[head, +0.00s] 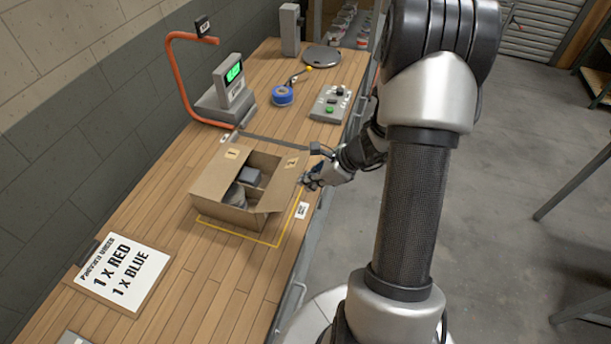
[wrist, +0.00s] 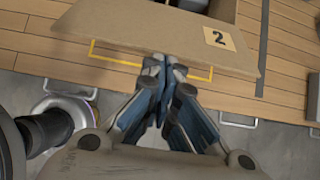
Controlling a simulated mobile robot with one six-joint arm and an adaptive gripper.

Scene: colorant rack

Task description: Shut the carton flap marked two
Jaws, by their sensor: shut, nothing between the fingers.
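The open cardboard carton (head: 222,212) stands on the wooden bench inside a yellow outline. The flap marked two (head: 284,181) is on the carton's right side in the head view, raised and tilted outward. In the wrist view the flap (wrist: 130,32) spans the top, with its yellow "2" label (wrist: 219,38) at the right. My gripper (head: 311,180) is shut and empty beside this flap's outer edge. In the wrist view its fingertips (wrist: 164,62) are at the flap's near edge; I cannot tell whether they touch. Dark and grey items (head: 243,185) sit inside the carton.
A scale with green display (head: 232,82), an orange curved arm (head: 174,75), blue tape (head: 282,96) and a button box (head: 330,103) stand beyond the carton. An order sign (head: 124,272) lies nearer. Bare bench lies between sign and carton.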

